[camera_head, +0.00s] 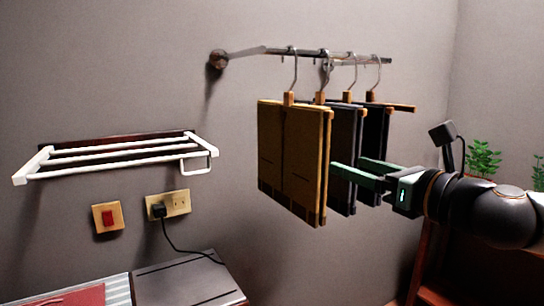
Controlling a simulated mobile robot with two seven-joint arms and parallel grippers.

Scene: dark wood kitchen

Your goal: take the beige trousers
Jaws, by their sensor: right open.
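The beige trousers (284,155) hang folded on a hanger at the left end of the wall rail (330,54). My right gripper (346,168) comes in from the right with its green fingers pointing left. The fingers are open, close to the right edge of the beige trousers and in front of the dark trousers (343,130). I cannot tell whether the fingertips touch the beige trousers. My left gripper is not in view.
Black trousers (376,130) hang farther right on the rail. A white rack (118,159) is on the wall at left, above a red switch (108,217) and a socket (178,203) with a plugged-in cord. Green plants (484,156) stand at right.

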